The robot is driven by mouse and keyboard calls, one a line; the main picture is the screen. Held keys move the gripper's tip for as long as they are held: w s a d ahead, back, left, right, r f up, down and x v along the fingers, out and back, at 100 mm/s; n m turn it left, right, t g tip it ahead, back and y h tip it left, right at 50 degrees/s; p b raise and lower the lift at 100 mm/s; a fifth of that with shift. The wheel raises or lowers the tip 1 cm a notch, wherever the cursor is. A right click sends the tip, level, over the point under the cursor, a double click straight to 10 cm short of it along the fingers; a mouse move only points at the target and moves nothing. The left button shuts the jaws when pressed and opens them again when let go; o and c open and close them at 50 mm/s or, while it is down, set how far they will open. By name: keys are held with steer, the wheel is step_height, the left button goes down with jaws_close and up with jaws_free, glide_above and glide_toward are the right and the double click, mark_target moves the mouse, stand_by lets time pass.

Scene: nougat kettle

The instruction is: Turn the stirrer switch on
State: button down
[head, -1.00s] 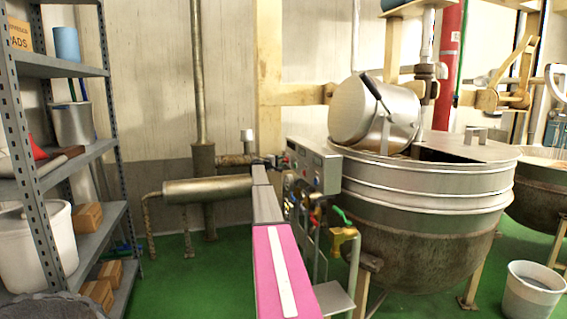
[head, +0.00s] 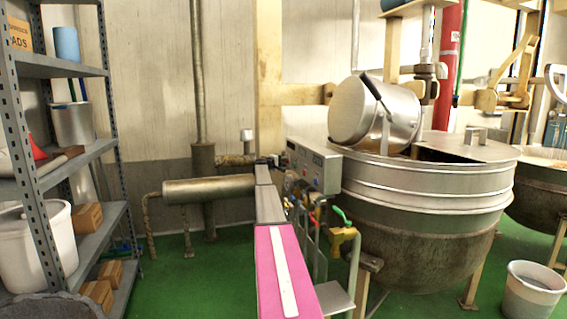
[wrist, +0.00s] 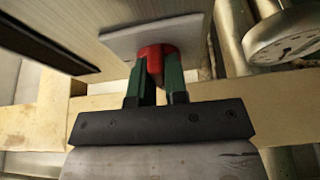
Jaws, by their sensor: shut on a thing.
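The grey control box (head: 315,168) stands at the left side of the large steel kettle (head: 425,190). My arm reaches forward to the box's left side in the head view. There my gripper (head: 280,162) is small and its fingertips are hard to make out. In the wrist view my gripper (wrist: 154,75) has its green fingers shut around a red knob (wrist: 153,52). The knob sits against a light grey plate (wrist: 185,32). No label or marking shows there, and I cannot tell the knob's on or off position.
A round dial gauge (wrist: 283,35) is close at the right in the wrist view. Valves and pipes with a green handle (head: 342,215) hang below the box. A tilted steel pot (head: 360,112) sits over the kettle. A shelf rack (head: 75,65) stands at the left.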

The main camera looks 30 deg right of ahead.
steer(key=m, duration=0.2)
steer(key=m+h, duration=0.1)
steer(key=m, duration=0.1)
steer(key=shift+f+h, duration=0.15)
steer(key=shift+h, duration=0.15)
steer(key=m+g, duration=0.1)
steer(key=m, duration=0.2)
steer(key=m+g+h, duration=0.1)
steer(key=m, duration=0.1)
steer(key=shift+w+m+h, duration=0.1)
steer(key=shift+m+h, duration=0.2)
steer(key=shift+m, duration=0.1)
steer(key=m+g, duration=0.1)
steer(key=m, duration=0.2)
steer(key=m+g+h, duration=0.1)
steer(key=m, duration=0.2)
steer(key=shift+w+g, duration=0.1)
steer(key=shift+g, duration=0.3)
steer(key=shift+f+m+g, duration=0.1)
steer(key=shift+m+g, duration=0.65)
steer(key=shift+m, duration=0.75)
steer(key=shift+m+g, duration=0.75)
steer(key=shift+m, duration=1.05)
steer(key=c, duration=1.1)
jaws_free()
steer(key=shift+c, duration=0.2)
